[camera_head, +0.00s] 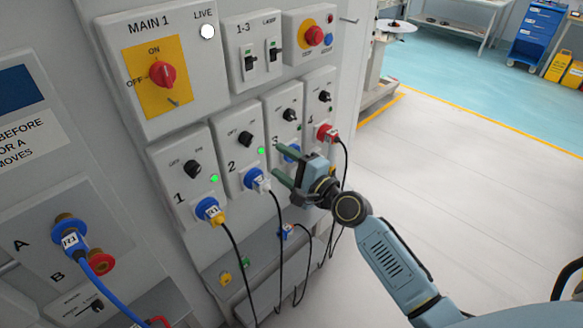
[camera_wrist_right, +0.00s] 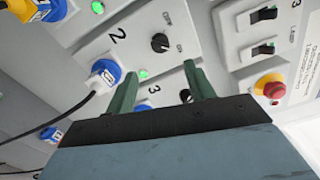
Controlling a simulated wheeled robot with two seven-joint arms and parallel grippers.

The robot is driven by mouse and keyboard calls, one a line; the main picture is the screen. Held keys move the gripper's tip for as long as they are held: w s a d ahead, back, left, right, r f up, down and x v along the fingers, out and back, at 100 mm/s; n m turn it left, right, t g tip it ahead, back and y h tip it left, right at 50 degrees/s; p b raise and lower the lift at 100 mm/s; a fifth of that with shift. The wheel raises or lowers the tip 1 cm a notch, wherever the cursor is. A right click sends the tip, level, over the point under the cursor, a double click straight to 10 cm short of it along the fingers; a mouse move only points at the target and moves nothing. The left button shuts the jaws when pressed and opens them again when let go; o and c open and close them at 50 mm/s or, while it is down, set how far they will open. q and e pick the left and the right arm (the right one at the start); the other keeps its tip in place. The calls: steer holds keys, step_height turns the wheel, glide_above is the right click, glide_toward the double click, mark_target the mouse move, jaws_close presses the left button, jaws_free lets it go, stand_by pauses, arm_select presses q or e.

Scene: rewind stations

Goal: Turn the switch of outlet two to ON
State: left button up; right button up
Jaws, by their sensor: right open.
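Outlet two (camera_head: 228,149) is a grey wall box marked 2, with a small black rotary switch (camera_head: 246,139), a lit green lamp (camera_head: 261,151) and a blue socket with a plug (camera_head: 257,180). In the right wrist view the same switch (camera_wrist_right: 160,42) shows beyond the fingertips, with its lamp (camera_wrist_right: 143,73) lit. I cannot tell for sure which mark the knob points to. My right gripper (camera_head: 276,160) is open and empty, to the right of outlet two, in front of outlet three, apart from the switch. My left gripper is not in view.
Outlet one (camera_head: 180,184) stands left, also lit green. Outlet three (camera_head: 275,110) is partly hidden by my right gripper; outlet four (camera_head: 318,88) has a red plug. The main switch (camera_head: 162,75) is above. Black cables hang below the outlets. The floor on the right is clear.

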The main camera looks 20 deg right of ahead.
steer(key=shift+v, duration=1.35)
steer(key=s+d+f+n+g+h+b, duration=0.1)
steer(key=s+f+n+g, duration=0.2)
steer(key=f, duration=0.9)
steer(key=s+f+n+g+h+b, duration=0.2)
steer(key=s+f, duration=0.3)
steer(key=f, duration=0.8)
steer(key=s+d+f+n+g+h+b, duration=0.1)
steer(key=s+f+n+g, duration=0.2)
steer(key=f, duration=0.9)
steer(key=s+f+n+g+b, duration=0.1)
steer(key=s+f+n+g, duration=0.1)
steer(key=s+f, duration=0.5)
steer(key=s+f+n+g+h+b, duration=0.1)
steer(key=s+f+n+g, duration=0.2)
steer(key=s, duration=1.4)
steer(key=s+f+n+g+h+b, duration=0.1)
steer(key=s+f+n, duration=0.5)
steer(key=s+f, duration=0.6)
steer(key=shift+f+g+b, duration=0.2)
steer(key=shift+g+b, duration=0.25)
steer(key=shift+g, duration=0.55)
